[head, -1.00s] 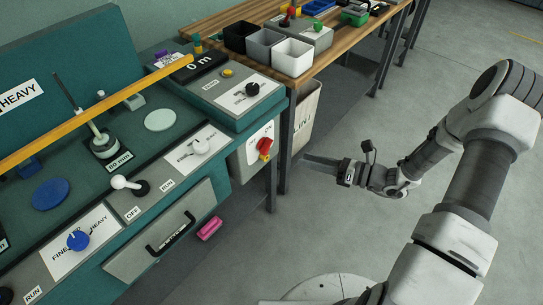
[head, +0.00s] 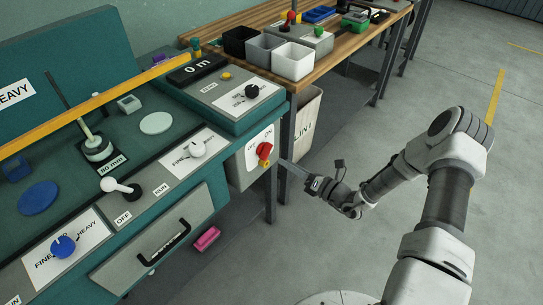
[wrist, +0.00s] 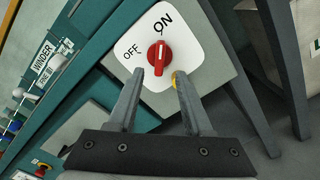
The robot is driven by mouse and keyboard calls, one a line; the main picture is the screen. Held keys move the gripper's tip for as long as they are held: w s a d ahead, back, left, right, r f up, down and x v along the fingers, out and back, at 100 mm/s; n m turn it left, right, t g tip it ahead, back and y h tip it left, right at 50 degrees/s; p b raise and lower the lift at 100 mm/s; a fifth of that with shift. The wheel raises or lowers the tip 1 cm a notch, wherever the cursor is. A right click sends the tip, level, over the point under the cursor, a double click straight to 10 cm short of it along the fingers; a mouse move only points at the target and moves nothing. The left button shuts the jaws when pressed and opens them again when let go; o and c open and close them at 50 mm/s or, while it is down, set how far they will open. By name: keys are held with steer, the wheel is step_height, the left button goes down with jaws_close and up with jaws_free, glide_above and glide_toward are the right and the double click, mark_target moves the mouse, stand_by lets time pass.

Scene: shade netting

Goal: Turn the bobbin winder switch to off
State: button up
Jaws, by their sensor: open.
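A red rotary knob (head: 264,151) sits on a white plate marked OFF and ON, on the side of a grey box at the machine's right end. In the wrist view the red knob (wrist: 159,57) is upright, with its pale mark toward the ON side. I read no name on its plate. My gripper (head: 283,164) is right of the knob and faces it. In the wrist view my open gripper (wrist: 159,75) has a fingertip on each side of the knob's lower end. I cannot tell whether they touch it. A small yellow part (wrist: 180,80) shows by the right finger.
A white lever (head: 118,186) between OFF and RUN, a white dial (head: 197,149), a black dial (head: 252,91) and a blue dial (head: 63,246) are on the machine. A wooden bench (head: 330,52) with bins stands behind. The floor at right is clear.

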mark_target(265, 151)
steer(key=b+x, duration=0.1)
steer(key=x, duration=0.6)
steer(key=shift+w+a, duration=0.1)
jaws_close()
